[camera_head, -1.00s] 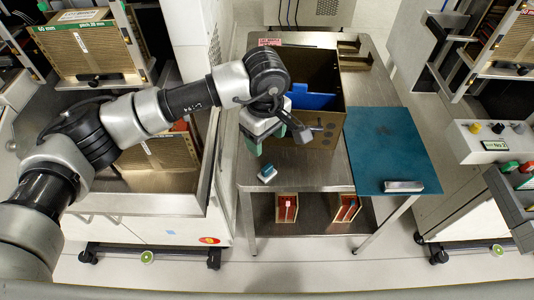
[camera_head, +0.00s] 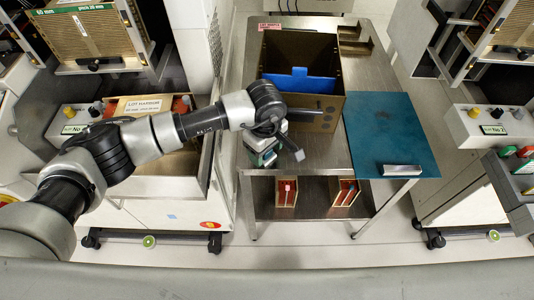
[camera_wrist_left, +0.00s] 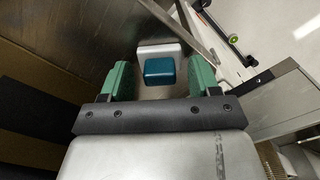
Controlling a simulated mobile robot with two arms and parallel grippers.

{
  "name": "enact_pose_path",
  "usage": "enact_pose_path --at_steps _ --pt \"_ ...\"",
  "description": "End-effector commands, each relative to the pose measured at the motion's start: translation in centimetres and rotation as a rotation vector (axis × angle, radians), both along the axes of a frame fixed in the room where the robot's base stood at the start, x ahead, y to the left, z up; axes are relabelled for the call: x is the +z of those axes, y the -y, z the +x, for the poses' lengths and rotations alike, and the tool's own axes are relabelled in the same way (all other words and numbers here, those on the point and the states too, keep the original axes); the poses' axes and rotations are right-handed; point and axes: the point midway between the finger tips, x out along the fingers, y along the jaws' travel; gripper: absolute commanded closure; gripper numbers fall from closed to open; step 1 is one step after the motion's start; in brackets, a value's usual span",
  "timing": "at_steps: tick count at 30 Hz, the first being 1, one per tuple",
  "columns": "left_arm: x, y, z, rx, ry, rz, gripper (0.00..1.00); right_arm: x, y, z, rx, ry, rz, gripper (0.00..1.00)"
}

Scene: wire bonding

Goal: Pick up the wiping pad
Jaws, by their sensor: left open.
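The wiping pad (camera_wrist_left: 159,70) shows in the left wrist view as a small pale block with a teal block on its face. It sits on the steel table (camera_head: 325,160) near the front left edge. My left gripper (camera_wrist_left: 160,80) is open, with one green finger on each side of the pad in the picture. I see gaps between pad and fingers; whether the fingertips are down at its height, I cannot tell. In the head view my left gripper (camera_head: 264,158) points down at the table's front left and largely hides the pad. My right gripper is not in view.
A brown box (camera_head: 328,75) with a blue divider (camera_head: 295,82) stands just behind the gripper. A teal mat (camera_head: 385,130) with a pale bar (camera_head: 401,170) lies at the right. Small red-filled holders (camera_head: 286,192) stand on the lower shelf.

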Motion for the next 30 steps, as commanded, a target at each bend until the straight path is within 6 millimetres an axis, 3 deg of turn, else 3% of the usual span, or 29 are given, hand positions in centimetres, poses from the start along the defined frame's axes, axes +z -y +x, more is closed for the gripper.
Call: enact_pose_path --at_steps 3,14,23,30 --pt "0.0 0.0 0.0 0.0 0.0 0.0 0.4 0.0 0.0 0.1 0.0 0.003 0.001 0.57" --pt "0.1 0.0 0.0 0.0 0.0 0.0 0.95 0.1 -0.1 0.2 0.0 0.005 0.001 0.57" --pt "0.4 0.0 0.0 0.001 0.001 0.0 0.95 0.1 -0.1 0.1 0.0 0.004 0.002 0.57" --pt "3.1 0.0 0.1 -0.001 0.005 -0.001 0.95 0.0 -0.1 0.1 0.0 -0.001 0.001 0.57"
